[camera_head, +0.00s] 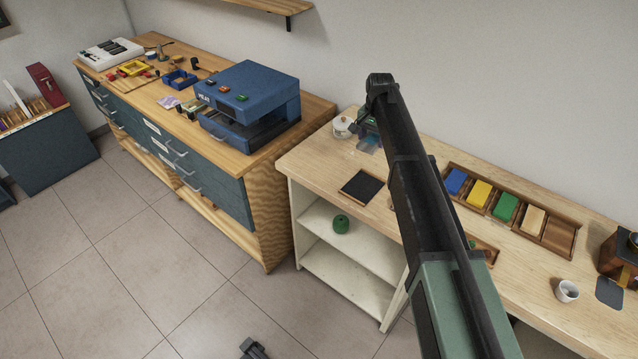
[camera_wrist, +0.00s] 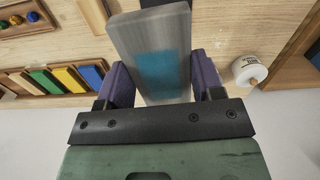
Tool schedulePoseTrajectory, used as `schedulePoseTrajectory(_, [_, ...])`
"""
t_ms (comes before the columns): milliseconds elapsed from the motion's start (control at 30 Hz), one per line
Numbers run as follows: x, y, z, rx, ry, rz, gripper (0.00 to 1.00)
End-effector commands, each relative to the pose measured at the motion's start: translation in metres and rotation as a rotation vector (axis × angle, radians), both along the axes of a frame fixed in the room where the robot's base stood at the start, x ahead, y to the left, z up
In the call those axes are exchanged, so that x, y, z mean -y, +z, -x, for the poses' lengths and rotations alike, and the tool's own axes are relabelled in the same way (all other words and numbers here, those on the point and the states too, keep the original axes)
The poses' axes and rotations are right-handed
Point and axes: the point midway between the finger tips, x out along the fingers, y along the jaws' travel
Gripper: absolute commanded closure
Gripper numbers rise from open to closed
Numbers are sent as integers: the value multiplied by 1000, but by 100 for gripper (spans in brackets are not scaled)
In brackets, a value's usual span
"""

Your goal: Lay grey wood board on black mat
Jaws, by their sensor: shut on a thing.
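The grey wood board (camera_wrist: 150,50) has a teal-blue patch on its face. It stands upright between the purple finger pads of my gripper (camera_wrist: 163,80), which is shut on it. In the head view my gripper is at the back of the pale wooden counter, where my arm hides much of it. The black mat (camera_head: 361,187) lies flat near the counter's front edge, nearer the front than my gripper, and its top looks bare. In the wrist view a dark strip shows behind the board's top end, probably the mat, mostly hidden.
A white round container (camera_head: 342,127) stands close beside my gripper. A wooden tray (camera_head: 575,243) with coloured blocks lies to the right, with a white cup (camera_head: 567,290) further along. A blue press (camera_head: 248,103) stands on the left bench. The counter around the mat is mostly clear.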

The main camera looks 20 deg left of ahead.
Motion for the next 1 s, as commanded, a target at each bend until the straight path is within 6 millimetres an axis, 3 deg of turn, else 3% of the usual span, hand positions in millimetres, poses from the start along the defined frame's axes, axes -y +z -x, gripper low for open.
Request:
schedulePoseTrajectory(267, [0, -1, 0, 0, -106, 0, 63])
schedulePoseTrajectory(367, [0, -11, 0, 0, -105, 0, 63])
schedulePoseTrajectory(467, [0, -37, 0, 0, -104, 0, 63])
schedulePoseTrajectory(800, [1, -151, 0, 0, -102, 0, 63])
schedulePoseTrajectory(900, [1, -163, 0, 0, -102, 0, 63])
schedulePoseTrajectory(1000, [1, -160, 0, 0, -102, 0, 63])
